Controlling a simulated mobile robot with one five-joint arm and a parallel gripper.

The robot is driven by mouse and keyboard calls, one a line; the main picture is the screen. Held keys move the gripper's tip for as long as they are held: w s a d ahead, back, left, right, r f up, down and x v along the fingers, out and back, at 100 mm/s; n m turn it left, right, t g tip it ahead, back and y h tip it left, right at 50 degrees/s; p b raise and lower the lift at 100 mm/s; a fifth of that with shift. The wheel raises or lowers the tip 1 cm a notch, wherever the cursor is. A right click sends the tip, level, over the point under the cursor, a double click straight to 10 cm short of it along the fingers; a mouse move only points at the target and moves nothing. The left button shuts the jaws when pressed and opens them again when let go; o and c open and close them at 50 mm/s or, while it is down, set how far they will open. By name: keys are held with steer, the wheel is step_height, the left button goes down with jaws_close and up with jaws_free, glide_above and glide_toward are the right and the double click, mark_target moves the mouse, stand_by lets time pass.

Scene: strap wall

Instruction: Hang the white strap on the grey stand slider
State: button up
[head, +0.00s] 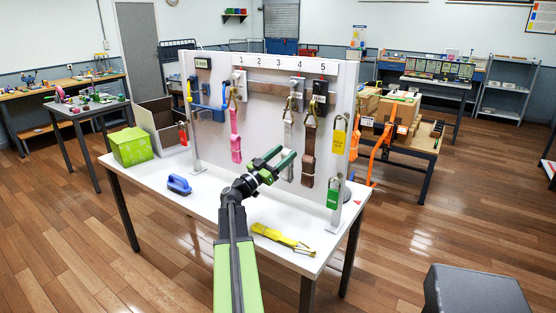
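The white strap (288,132) hangs by a metal hook on the upright panel, below a light grey slider (297,88) on the rail near number 4. I take this to be the grey stand slider, but cannot be sure. My gripper (286,154) has green fingers apart, in front of the panel and overlapping the lower part of the white strap in the picture. I cannot tell whether the strap is between the fingers or behind them. A brown strap (309,150) hangs just to the right, and a pink strap (235,140) hangs to the left.
Dark sliders (320,95) also sit on the rail. A yellow strap (275,234) and a blue-handled item (179,185) lie on the white table. A green box (132,147) stands at left. Yellow and green padlocks (334,194) hang on the panel's right edge.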

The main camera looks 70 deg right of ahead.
steer(key=b+v, duration=0.6)
steer(key=v, duration=1.1)
steer(key=shift+a, duration=0.2)
steer(key=shift+w+f, duration=0.1)
steer(key=shift+w, duration=0.1)
